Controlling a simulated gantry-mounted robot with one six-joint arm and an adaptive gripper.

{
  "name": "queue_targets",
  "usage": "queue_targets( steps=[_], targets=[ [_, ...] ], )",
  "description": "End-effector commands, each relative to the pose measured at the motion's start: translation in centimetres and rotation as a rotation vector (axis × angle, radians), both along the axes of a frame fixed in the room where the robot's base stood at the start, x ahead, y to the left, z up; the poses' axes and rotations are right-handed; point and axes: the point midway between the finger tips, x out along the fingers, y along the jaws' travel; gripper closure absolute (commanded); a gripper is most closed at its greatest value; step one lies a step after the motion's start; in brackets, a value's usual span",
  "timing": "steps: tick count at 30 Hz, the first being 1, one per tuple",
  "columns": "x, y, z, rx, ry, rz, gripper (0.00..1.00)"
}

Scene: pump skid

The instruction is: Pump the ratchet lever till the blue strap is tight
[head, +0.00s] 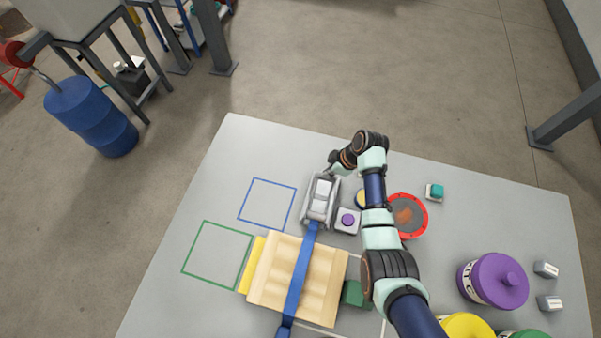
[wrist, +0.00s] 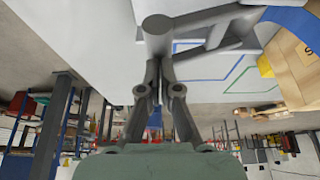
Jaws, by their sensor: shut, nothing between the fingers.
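The grey metal ratchet (head: 319,203) sits on the light table, with the blue strap (head: 300,265) running from it over a pale wooden load (head: 262,285). My gripper (head: 333,168) is at the ratchet's far end, its tips small in the head view. In the wrist view my gripper (wrist: 158,68) has its fingers together and empty. A grey round bar of the ratchet lever (wrist: 190,20) lies just beyond the fingertips; I cannot tell whether they touch. The blue strap also shows at the wrist view's upper right (wrist: 292,17). How tight the strap is cannot be told.
A purple-button box (head: 347,221) stands right of the ratchet, and a red-rimmed disc (head: 408,214) lies beyond my arm. A purple-lidded can (head: 493,281) stands at right. Blue (head: 267,180) and green (head: 205,279) outlined squares at left are empty.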

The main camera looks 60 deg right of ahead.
Motion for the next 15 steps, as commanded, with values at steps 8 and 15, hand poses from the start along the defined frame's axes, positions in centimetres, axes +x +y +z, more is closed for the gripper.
queue_targets(
  steps=[8,15],
  targets=[
    [0.0,-0.2,-2.4,0.003,0.002,0.002,1.0],
    [0.0,-0.2,-1.7,0.002,0.002,0.001,1.0]
  ],
)
